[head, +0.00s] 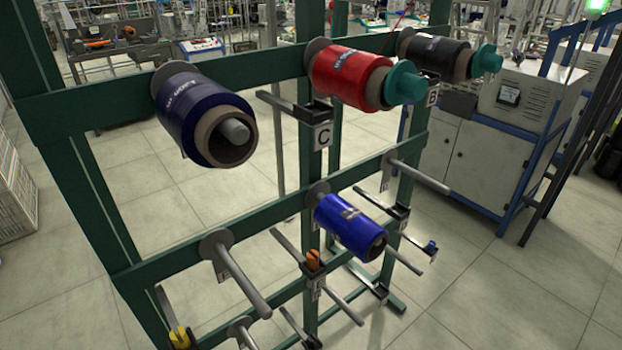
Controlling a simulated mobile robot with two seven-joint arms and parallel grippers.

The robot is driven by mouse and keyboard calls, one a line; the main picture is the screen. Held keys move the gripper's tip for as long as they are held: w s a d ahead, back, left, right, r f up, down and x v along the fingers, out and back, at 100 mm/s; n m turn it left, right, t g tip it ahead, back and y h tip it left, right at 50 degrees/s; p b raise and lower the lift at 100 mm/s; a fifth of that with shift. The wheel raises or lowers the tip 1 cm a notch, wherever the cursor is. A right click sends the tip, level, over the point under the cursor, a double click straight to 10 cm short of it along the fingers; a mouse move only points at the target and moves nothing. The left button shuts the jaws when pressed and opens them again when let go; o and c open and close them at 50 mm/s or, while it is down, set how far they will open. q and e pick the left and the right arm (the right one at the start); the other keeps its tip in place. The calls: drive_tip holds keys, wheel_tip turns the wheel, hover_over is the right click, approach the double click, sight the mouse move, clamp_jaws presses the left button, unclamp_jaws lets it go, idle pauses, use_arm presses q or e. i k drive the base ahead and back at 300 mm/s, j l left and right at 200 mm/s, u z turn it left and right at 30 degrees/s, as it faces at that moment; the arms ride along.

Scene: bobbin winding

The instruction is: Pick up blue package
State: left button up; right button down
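A bright blue package (349,226) with a pale label sits on a peg in the lower row of the green rack, right of the middle of the head view. The peg's grey tip sticks out past its front end. A darker navy package (190,112) with a cardboard core is on an upper-row peg at the left. Neither of my grippers shows in the head view.
The green rack (255,65) also holds a red package (345,78) and a black package (431,52), both with teal end pieces. Bare pegs (238,273) stick out of the lower row. A white cabinet (468,175) stands behind at the right. The floor (480,305) at lower right is clear.

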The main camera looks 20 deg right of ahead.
sight(352, 228)
drive_tip(key=l+u, duration=0.2)
drive_tip(key=u, duration=0.2)
drive_tip(key=l+u, duration=0.2)
drive_tip(key=u, duration=0.25)
drive_tip(key=k+l+u, duration=0.15)
drive_tip(key=l, duration=0.25)
drive_tip(key=k+l+u, duration=0.2)
drive_tip(key=l, duration=0.15)
drive_tip(key=k+l, duration=0.1)
drive_tip(key=l, duration=0.3)
drive_tip(key=k+l, duration=0.1)
drive_tip(key=l, duration=0.3)
drive_tip(key=k+l+u, duration=0.1)
drive_tip(key=l, duration=0.35)
